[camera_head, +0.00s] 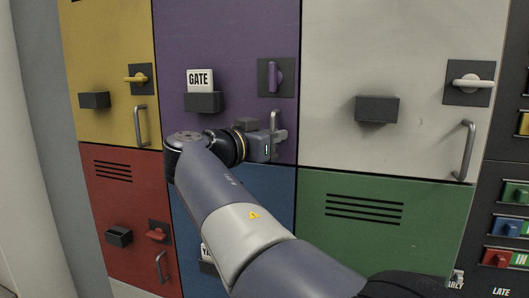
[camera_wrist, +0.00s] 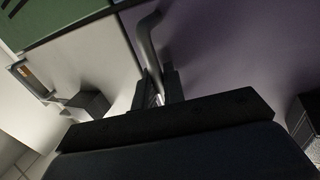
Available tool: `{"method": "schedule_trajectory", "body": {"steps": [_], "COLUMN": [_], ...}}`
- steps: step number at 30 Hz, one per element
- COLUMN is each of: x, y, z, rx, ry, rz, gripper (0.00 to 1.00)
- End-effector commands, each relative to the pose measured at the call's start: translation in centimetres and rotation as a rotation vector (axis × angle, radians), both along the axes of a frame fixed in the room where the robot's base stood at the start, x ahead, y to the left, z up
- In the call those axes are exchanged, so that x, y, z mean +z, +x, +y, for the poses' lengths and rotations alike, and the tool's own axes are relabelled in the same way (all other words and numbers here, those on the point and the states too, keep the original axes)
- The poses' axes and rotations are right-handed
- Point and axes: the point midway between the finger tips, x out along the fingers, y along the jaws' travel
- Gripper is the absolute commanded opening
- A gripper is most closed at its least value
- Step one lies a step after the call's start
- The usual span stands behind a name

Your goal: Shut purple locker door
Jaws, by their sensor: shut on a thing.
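The purple locker door (camera_head: 225,45) is in the upper middle of the head view and looks about flush with its neighbours; a small gap cannot be ruled out. Its purple latch lever (camera_head: 273,77) stands upright on a dark plate. My gripper (camera_head: 278,137) is at the door's lower right, shut on the grey pull handle (camera_head: 275,119). In the wrist view the handle (camera_wrist: 149,38) runs up from between my gripper's fingers (camera_wrist: 160,88), with the purple door (camera_wrist: 235,50) to the right. My gripper hides the handle's lower part.
A white door (camera_head: 400,50) adjoins on the right, a yellow door (camera_head: 110,45) on the left. Red (camera_head: 125,195), blue (camera_head: 260,195) and green (camera_head: 400,235) doors are below. A "GATE" card (camera_head: 200,80) stands in a dark holder (camera_head: 203,103) on the purple door.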

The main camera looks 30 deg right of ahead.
Motion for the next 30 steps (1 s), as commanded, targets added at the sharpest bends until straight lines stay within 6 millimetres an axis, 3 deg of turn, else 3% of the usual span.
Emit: {"method": "schedule_trajectory", "body": {"steps": [10,11,12,20,25,30], "x": [0.1,0.1,0.1,0.1,-0.1,-0.2], "y": [0.2,0.2,0.2,0.2,0.0,-0.8], "z": [-0.3,-0.3,-0.3,-0.2,0.9,3.6], "rx": [0.003,0.003,0.003,0.003,0.006,0.009], "ry": [-0.002,-0.002,-0.002,-0.002,-0.003,-0.001], "rz": [0.000,0.000,0.000,0.000,-0.002,-0.002], "gripper": [0.00,0.12,0.15,0.16,0.16,0.16]}}
